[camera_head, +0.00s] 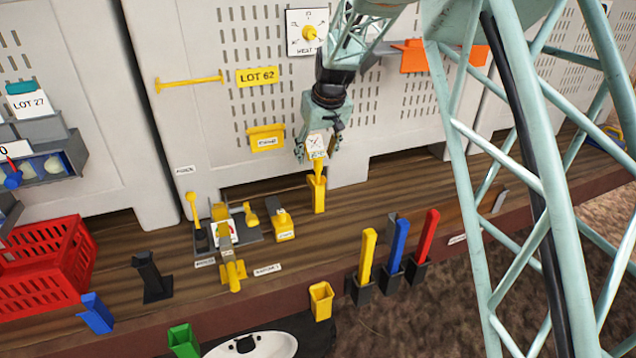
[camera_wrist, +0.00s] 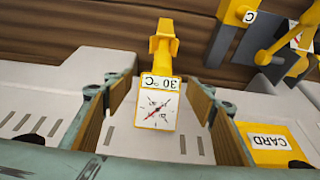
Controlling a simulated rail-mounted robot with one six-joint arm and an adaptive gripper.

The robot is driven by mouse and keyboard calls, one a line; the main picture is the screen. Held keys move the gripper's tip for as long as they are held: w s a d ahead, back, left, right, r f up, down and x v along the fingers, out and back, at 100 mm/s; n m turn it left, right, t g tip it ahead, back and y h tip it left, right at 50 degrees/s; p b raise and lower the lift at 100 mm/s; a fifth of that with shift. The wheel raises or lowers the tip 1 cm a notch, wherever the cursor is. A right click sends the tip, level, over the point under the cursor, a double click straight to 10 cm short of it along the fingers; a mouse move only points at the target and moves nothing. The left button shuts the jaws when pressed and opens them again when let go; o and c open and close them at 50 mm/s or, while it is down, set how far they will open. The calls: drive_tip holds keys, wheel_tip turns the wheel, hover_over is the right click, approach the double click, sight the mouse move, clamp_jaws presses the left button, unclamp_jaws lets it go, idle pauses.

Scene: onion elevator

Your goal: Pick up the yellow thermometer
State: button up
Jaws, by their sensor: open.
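The yellow thermometer has a square white dial face (camera_head: 317,146) marked in °C, on a yellow stem that stands upright in a yellow holder (camera_head: 318,195) on the wooden ledge. In the wrist view the dial (camera_wrist: 157,105) is close and centred, with "30 °C" above its needle, and the yellow stem part (camera_wrist: 163,45) is beyond it. My gripper (camera_head: 319,151) is open, its fingers on either side of the dial in the head view. In the wrist view my gripper (camera_wrist: 160,115) shows a visible gap between the dial and each finger.
A yellow card holder (camera_head: 266,138) is on the panel to the left. A yellow scoop-like box (camera_head: 281,224) and a small device (camera_head: 224,232) stand on the ledge (camera_head: 350,222) to the left. Yellow, blue and red handles (camera_head: 399,245) stand at the front right. A red crate (camera_head: 45,265) is far left.

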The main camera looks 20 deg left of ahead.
drive_tip(key=shift+c, duration=0.6)
drive_tip(key=c, duration=1.2)
drive_tip(key=shift+o, duration=0.2)
drive_tip(key=shift+r, duration=0.2)
wheel_tip(320, 180, up, 18)
drive_tip(key=f, duration=0.1)
drive_tip(key=s+d+b, duration=0.3)
drive_tip(key=s+d, duration=0.8)
drive_tip(key=s, duration=0.2)
drive_tip(key=shift+s+d+r+b, duration=0.3)
drive_tip(key=shift+d, duration=0.05)
drive_tip(key=shift+s+a, duration=0.1)
idle(0.5)
